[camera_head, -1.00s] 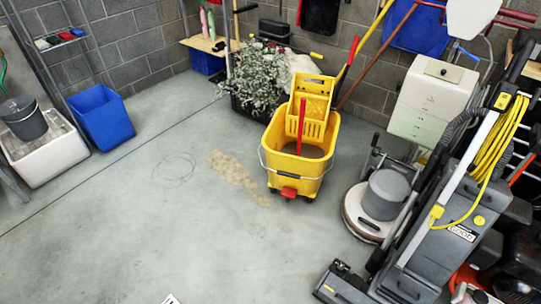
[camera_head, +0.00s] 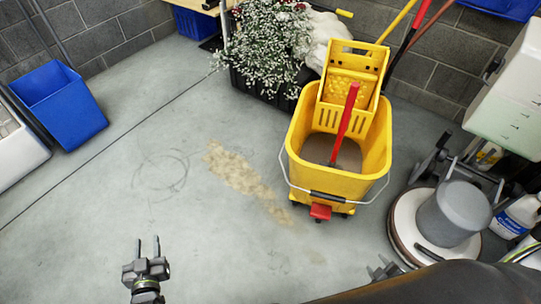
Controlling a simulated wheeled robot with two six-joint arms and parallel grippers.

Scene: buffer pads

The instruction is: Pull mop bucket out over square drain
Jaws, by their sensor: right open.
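The yellow mop bucket (camera_head: 330,183) stands upright on its casters on the concrete floor, right of centre. It carries a yellow wringer (camera_head: 350,85) with a red lever (camera_head: 345,122). A wire handle with a black grip (camera_head: 327,196) hangs across its front, above a red pedal (camera_head: 320,212). My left gripper (camera_head: 148,243) is at the lower left, open and empty, well apart from the bucket. My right gripper (camera_head: 378,268) is below and right of the bucket, open and partly hidden by my dark arm. No square drain shows in this view.
A floor scrubber (camera_head: 452,215) stands close right of the bucket. A planter with white-flowered foliage (camera_head: 265,50) stands behind it. A blue bin (camera_head: 60,105) is at the left. The floor left and in front is clear, with a tan stain (camera_head: 237,170).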

